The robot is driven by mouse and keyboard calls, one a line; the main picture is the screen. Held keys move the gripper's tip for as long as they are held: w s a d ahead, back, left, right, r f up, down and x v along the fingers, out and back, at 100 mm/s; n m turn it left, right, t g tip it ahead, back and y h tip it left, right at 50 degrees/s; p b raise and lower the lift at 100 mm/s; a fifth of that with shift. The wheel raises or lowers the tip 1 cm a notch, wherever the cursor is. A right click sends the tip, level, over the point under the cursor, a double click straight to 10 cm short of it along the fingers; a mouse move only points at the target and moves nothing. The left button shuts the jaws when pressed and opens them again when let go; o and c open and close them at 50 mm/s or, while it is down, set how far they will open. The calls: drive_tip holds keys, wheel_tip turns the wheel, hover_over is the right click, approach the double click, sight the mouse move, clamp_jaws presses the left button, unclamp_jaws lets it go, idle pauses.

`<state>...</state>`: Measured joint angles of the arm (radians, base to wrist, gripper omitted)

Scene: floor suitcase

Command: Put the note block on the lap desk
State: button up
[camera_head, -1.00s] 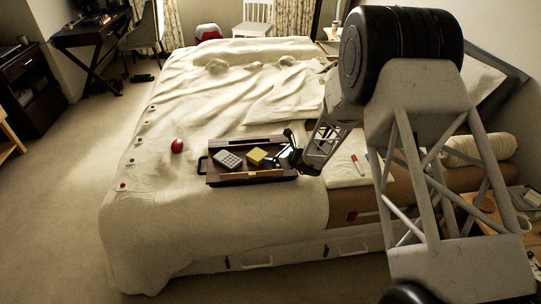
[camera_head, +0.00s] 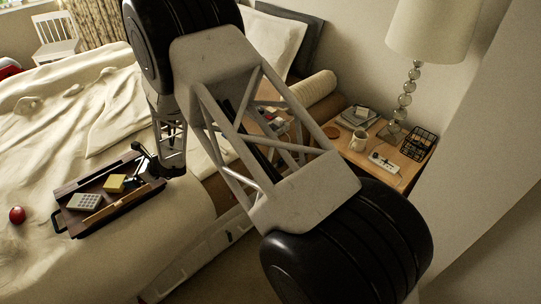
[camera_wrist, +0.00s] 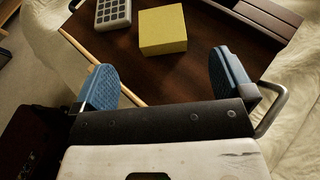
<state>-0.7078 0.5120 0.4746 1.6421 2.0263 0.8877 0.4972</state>
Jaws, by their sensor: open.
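The yellow note block (camera_head: 115,183) lies on the dark brown lap desk (camera_head: 72,188), which sits on the bed. In the wrist view the note block (camera_wrist: 163,29) rests on the bare wooden top of the lap desk (camera_wrist: 205,58), apart from both fingers. My gripper (camera_wrist: 164,76) is open and empty, its blue pads spread wide. It is over the near part of the desk top, with the block a little beyond the fingertips. In the head view my gripper (camera_head: 142,160) is at the desk's right end.
A grey calculator (camera_head: 84,202) lies on the desk left of the block. A red ball (camera_head: 17,214) is on the bed. The nightstand (camera_head: 397,160) at right holds a mug (camera_head: 358,140), a power strip (camera_head: 384,162) and a lamp (camera_head: 404,95).

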drive_tip(key=d+r+n+g+h, duration=0.1)
drive_tip(key=d+r+n, duration=0.4)
drive_tip(key=d+r, duration=1)
drive_tip(key=s+d+r+n+h, duration=0.2)
drive_tip(key=s+d+r+n, duration=0.1)
drive_tip(key=d+r, duration=0.5)
drive_tip(key=s+d+r+n+h, duration=0.1)
drive_tip(key=s+d+r+n, duration=0.2)
drive_tip(key=d+r, duration=0.55)
drive_tip(key=s+d+r+n+t+h, duration=0.1)
drive_tip(key=s+d+n+h, duration=0.1)
drive_tip(key=s+d, duration=0.7)
drive_tip(key=s+d+r+n+t+h, duration=0.1)
drive_tip(key=s+d+h, duration=0.3)
drive_tip(key=s+d, duration=0.5)
drive_tip(key=s+d+r+n+t+h, duration=0.1)
drive_tip(key=s+d, duration=0.8)
drive_tip(key=d, duration=1.1)
drive_tip(key=r+n+h, duration=0.1)
drive_tip(key=n+h, duration=0.1)
drive_tip(key=n, duration=0.1)
drive_tip(key=shift+d+r+h, duration=0.3)
drive_tip(key=shift+d+r, duration=0.1)
drive_tip(key=shift+s, duration=0.1)
